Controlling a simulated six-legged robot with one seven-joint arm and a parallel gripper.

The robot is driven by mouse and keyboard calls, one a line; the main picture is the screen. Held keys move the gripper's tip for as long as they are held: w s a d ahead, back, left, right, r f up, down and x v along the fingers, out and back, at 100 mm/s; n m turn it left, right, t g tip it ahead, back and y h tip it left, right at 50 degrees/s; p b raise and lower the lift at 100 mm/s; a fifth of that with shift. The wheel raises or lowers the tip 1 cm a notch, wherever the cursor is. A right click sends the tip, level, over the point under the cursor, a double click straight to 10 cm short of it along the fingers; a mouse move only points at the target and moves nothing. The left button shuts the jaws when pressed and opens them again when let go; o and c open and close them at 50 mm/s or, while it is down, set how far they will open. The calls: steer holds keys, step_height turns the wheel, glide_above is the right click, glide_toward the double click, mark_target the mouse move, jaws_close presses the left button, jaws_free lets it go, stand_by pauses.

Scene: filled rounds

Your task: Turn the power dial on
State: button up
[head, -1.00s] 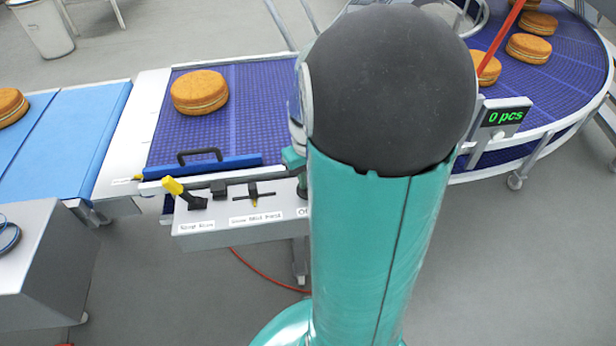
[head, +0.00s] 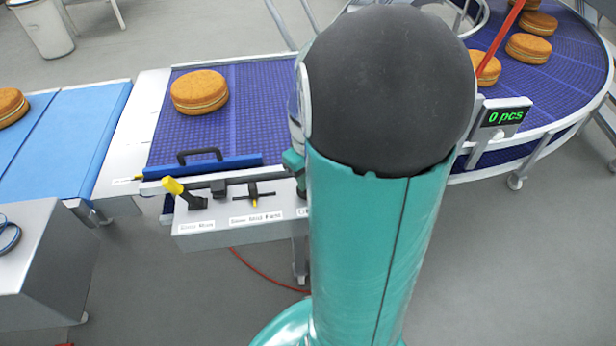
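A grey control panel (head: 222,241) is fixed to the front of the purple belt, left of my arm. On it are a yellow-tipped lever (head: 183,193), a small black block (head: 218,188) and a black cross-shaped handle (head: 253,195). White labels sit below them, too blurred to read for certain. I cannot make out the power dial; my teal arm with its black joint cover hides the right end of the panel. My gripper does not show clearly; only a small dark teal part of my arm shows beside the panel's right end.
Round filled cakes lie on the purple belt (head: 262,110), the blue belt (head: 88,135) and the curved belt (head: 556,80). A blue bar with a black handle (head: 215,165) crosses the belt's front. A counter (head: 503,117) reads "0 pcs". A grey box (head: 35,265) stands front left.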

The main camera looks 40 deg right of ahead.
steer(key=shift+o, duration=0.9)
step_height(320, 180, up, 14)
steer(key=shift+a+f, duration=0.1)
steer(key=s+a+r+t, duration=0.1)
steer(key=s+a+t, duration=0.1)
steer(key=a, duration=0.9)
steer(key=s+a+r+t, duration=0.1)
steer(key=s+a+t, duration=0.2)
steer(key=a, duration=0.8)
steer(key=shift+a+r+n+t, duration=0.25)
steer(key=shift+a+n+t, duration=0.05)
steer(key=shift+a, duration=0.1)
